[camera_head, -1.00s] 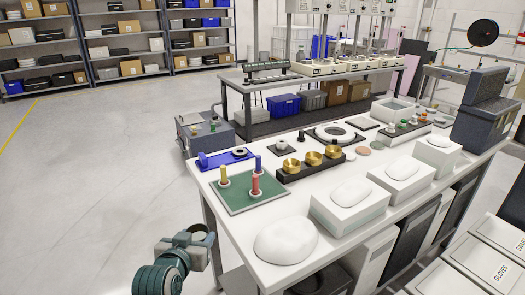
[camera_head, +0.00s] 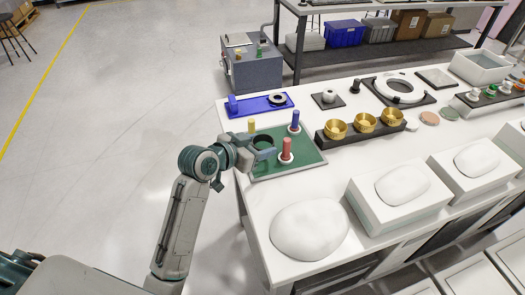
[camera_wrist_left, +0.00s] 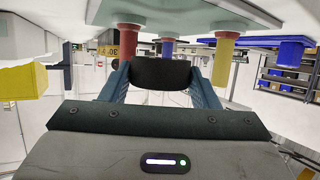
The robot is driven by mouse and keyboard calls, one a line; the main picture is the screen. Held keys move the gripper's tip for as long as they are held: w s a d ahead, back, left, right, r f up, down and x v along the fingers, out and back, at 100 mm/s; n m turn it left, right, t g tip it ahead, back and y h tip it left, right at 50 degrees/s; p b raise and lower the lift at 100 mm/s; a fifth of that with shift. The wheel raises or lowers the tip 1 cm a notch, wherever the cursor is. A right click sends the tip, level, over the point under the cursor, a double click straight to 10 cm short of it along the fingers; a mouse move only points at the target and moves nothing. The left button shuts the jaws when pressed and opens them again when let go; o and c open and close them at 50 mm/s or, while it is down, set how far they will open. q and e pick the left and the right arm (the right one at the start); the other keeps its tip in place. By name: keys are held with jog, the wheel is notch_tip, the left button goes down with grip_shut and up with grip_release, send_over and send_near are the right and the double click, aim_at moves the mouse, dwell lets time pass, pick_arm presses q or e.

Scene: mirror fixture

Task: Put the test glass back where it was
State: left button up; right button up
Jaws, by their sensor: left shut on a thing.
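My left gripper (camera_head: 263,146) is over the near-left part of the green board (camera_head: 305,166), low beside its pegs. It is shut on a dark round piece, which I take to be the test glass (camera_head: 263,141); in the left wrist view the test glass (camera_wrist_left: 160,72) sits between both fingers. On the board stand a red peg (camera_head: 287,148), a blue peg (camera_head: 295,121) and a yellow peg (camera_head: 252,126), the last partly hidden by the gripper. I cannot tell the gap between the glass and the board. My right gripper is not in view.
A blue fixture (camera_head: 252,105) with a dark ring lies behind the board. A black block with brass cups (camera_head: 361,128) is to the right. A white rounded lump (camera_head: 309,229) and white boxes (camera_head: 400,195) fill the front. A grey box (camera_head: 253,65) stands beyond the table.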

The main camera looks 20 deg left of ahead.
pick_arm(q)
jog(key=shift+f, duration=0.4)
jog(key=f, duration=0.2)
jog(key=shift+w+f, duration=0.25)
jog(key=shift+f, duration=0.6)
jog(key=o, duration=0.8)
jog(key=shift+f, duration=0.15)
jog(key=o, duration=0.4)
jog(key=shift+s, duration=0.1)
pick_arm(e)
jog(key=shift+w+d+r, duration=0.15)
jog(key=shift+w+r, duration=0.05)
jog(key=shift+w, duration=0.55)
pick_arm(q)
jog(key=shift+r, duration=0.2)
